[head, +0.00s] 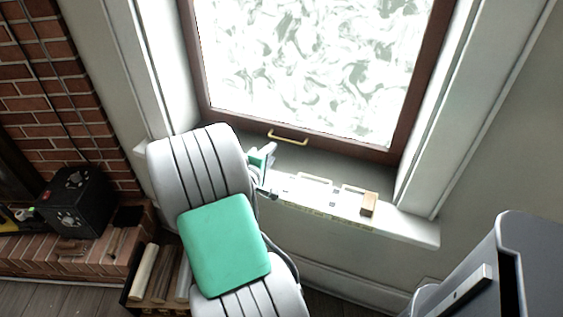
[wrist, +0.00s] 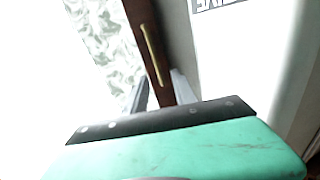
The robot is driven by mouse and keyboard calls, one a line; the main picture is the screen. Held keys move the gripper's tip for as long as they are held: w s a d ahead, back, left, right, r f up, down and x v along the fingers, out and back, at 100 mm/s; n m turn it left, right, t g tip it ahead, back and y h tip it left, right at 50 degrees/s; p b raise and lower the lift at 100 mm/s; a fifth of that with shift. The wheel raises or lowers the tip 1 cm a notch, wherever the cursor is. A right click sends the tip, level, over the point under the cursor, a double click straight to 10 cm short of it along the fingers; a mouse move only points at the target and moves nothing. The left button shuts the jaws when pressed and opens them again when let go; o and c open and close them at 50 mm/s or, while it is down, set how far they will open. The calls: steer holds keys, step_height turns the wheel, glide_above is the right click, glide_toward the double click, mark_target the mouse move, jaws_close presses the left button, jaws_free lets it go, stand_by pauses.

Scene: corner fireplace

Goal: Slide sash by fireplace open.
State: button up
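The sash (head: 345,143) is a brown wooden frame around frosted, patterned glass. A brass bar handle (head: 288,137) sits on its bottom rail. A grey band lies between that rail and the white sill; I cannot tell whether it is a gap. My gripper (head: 265,168) is just below and left of the handle, partly hidden by my arm. In the wrist view the handle (wrist: 154,54) lies beyond the fingertips of my gripper (wrist: 162,88). The two fingers stand apart with nothing seen between them, and the handle looks clear of them.
The white sill (head: 415,228) carries a small wooden block (head: 369,204) and a long, pale flat item (head: 315,200). At left are a brick hearth (head: 85,255), a black box (head: 75,202) and a log holder (head: 150,280). A printed label (wrist: 215,4) shows in the wrist view.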

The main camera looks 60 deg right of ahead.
steer(key=shift+n, duration=0.3)
steer(key=x, duration=0.5)
steer(key=s+x, duration=0.1)
steer(key=x, duration=0.2)
steer(key=shift+d+r, duration=0.15)
steer(key=shift+d, duration=0.2)
steer(key=shift+c, duration=0.2)
jaws_close()
stand_by(0.5)
